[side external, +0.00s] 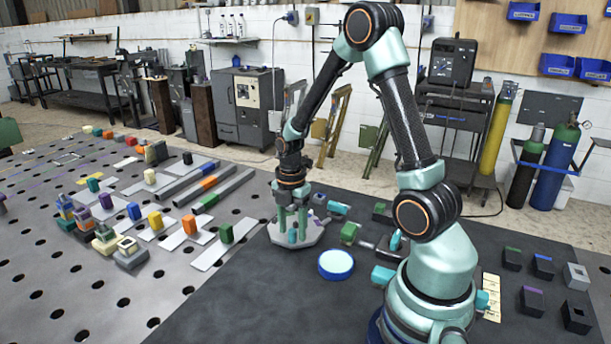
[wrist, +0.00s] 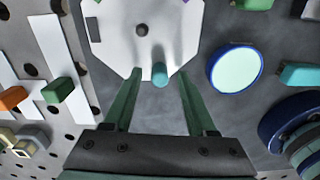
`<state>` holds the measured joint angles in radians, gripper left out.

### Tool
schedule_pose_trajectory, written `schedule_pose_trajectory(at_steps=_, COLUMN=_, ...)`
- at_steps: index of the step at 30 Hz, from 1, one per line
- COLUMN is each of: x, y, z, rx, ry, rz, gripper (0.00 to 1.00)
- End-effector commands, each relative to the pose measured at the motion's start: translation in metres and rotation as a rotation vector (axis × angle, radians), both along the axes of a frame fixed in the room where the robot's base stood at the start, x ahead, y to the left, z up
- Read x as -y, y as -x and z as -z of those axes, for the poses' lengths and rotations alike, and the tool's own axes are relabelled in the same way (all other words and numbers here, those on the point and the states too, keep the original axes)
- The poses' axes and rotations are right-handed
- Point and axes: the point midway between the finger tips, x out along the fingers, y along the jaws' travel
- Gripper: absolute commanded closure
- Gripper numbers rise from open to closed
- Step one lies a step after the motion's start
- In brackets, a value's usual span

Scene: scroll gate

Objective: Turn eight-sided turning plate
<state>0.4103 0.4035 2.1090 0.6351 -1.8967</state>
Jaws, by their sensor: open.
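The eight-sided turning plate (side external: 309,235) is pale grey-white and lies flat on the dark mat under my gripper. In the wrist view the plate (wrist: 112,48) fills the upper middle, with a dark round hub (wrist: 141,30) and an upright teal peg (wrist: 159,76) near its closest edge. The peg (side external: 292,237) also shows in the side view, low between the fingers. My gripper (side external: 292,230) points down over the plate, open. In the wrist view its green fingers (wrist: 160,70) appear on either side of the peg, with gaps. Contact with the plate cannot be told.
A blue-rimmed round disc (side external: 336,264) lies right of the plate. A green block (side external: 349,232) and a teal block (side external: 383,275) are nearby. Left, the holed metal table carries white strips with coloured blocks (side external: 226,233). The mat's front part (side external: 250,305) is clear.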

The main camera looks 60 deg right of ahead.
Motion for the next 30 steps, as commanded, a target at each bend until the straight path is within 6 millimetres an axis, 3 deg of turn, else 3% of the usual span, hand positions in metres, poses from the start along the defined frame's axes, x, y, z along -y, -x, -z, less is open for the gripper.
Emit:
schedule_pose_trajectory(at_steps=5, x=0.001, y=-0.001, z=-0.019, rx=0.006, ry=0.002, rz=0.000, gripper=0.43)
schedule_pose_trajectory(at_steps=18, x=0.001, y=-0.001, z=-0.102, rx=0.005, ry=0.002, rz=0.000, gripper=0.43)
schedule_pose_trajectory(at_steps=24, x=0.000, y=-0.001, z=-0.118, rx=0.002, ry=0.001, rz=-0.001, gripper=0.43)
schedule_pose_trajectory(at_steps=30, x=0.000, y=-0.001, z=-0.120, rx=0.001, ry=0.000, rz=0.000, gripper=0.43)
